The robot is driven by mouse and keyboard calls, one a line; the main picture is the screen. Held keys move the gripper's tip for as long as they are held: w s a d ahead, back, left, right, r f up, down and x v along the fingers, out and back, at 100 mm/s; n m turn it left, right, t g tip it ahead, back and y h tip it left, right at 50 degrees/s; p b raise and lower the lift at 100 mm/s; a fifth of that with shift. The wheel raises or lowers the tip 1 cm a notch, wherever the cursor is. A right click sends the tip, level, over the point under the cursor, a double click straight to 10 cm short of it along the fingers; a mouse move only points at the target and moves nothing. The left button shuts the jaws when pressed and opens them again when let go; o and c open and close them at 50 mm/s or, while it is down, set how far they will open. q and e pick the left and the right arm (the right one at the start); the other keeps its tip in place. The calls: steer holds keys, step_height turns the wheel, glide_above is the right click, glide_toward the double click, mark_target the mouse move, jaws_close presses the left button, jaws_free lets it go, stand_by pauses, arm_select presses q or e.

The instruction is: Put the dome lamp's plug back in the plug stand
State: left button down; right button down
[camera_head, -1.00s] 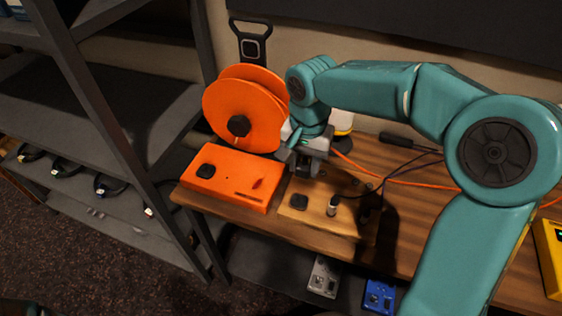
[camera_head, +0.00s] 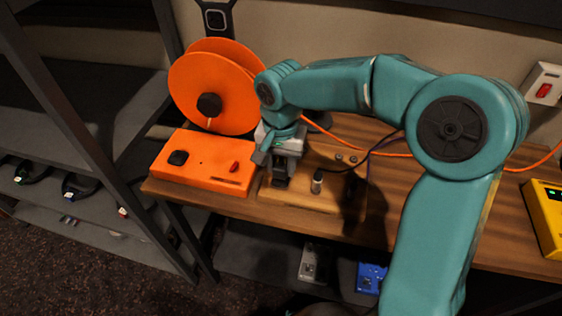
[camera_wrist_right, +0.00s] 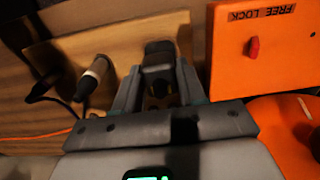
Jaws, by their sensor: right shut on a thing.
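A wooden block (camera_head: 302,200), which looks like the plug stand, lies on the desk. A cabled plug with a light sleeve (camera_head: 318,180) stands upright on it, and the same plug shows in the wrist view (camera_wrist_right: 92,76). My right gripper (camera_head: 281,180) is low over the block's left end. In the wrist view my right gripper (camera_wrist_right: 158,82) is shut on a black piece (camera_wrist_right: 159,58) at the block, left of the plug in the head view. Whether that piece is a plug is unclear. A dark shape right of the plug is hard to make out. My left gripper is not in view.
An orange box (camera_head: 205,172) with a red switch sits close left of the block, with an orange reel (camera_head: 205,85) behind it. An orange cable (camera_head: 385,152) crosses the desk behind. A yellow device (camera_head: 545,215) is at the far right. The desk's front edge is near.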

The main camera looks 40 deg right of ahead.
mark_target(281, 172)
steer(key=shift+w+f+b, duration=0.1)
steer(key=shift+f+b, duration=0.3)
steer(key=shift+f, duration=0.55)
steer(key=shift+f+b, duration=0.65)
steer(key=shift+b, duration=0.1)
stand_by(1.2)
steer(key=c, duration=0.6)
jaws_free()
steer(key=shift+o, duration=0.2)
steer(key=shift+r, duration=0.15)
step_height(281, 172, up, 16)
steer(key=p, duration=0.2)
steer(key=shift+p, duration=0.3)
steer(key=shift+s, duration=0.2)
